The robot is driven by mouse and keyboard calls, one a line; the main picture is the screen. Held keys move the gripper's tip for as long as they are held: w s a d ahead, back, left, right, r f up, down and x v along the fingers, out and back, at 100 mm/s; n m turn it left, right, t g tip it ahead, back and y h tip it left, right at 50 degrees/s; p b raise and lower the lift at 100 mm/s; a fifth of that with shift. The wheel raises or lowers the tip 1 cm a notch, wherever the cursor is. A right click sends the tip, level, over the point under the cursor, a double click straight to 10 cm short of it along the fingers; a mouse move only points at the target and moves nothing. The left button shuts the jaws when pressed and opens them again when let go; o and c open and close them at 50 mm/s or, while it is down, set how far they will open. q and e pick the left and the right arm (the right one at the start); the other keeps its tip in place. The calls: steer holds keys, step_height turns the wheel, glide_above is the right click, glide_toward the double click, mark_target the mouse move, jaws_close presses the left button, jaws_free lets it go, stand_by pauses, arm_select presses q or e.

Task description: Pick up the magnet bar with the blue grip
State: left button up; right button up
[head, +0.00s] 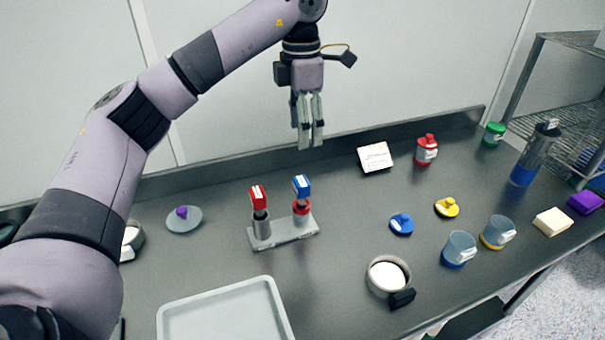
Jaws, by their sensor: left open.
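The magnet bar with the blue grip (302,187) stands upright in the right place of a grey holder (286,238). A red collar shows around it below the grip. A second bar with a red grip (258,197) stands in the left place of the same holder. My left gripper (311,142) points down, high above and behind the holder. It is open and empty, with its fingers apart from both bars. My right gripper is not in view.
A grey tray (226,292) lies at the front. A bowl of white powder (388,276) with a black handle stands right of it. Blue (401,224) and yellow (447,207) lids and cups stand further right. A white box (375,157) lies behind. Free counter surrounds the holder.

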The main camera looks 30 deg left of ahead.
arm_select(q)
steer(key=p, duration=0.1)
glide_above(302, 181)
step_height(302, 181, down, 5)
steer(key=shift+s+a+r, duration=0.15)
steer(key=shift+r, duration=0.05)
step_height(302, 181, down, 6)
steer(key=shift+f+p, duration=0.1)
steer(key=shift+p, duration=0.7)
steer(key=shift+w+f, duration=0.2)
steer(key=shift+f, duration=0.2)
steer(key=shift+s+f+p, duration=0.1)
steer(key=shift+f+p, duration=0.3)
steer(key=shift+p, duration=0.1)
step_height(302, 181, down, 4)
steer(key=shift+r+p, duration=0.2)
steer(key=shift+p, duration=0.55)
steer(key=shift+f, duration=0.35)
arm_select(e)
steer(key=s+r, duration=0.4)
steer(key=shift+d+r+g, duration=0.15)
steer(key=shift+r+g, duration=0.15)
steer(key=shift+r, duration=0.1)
arm_select(q)
steer(key=shift+c, duration=0.3)
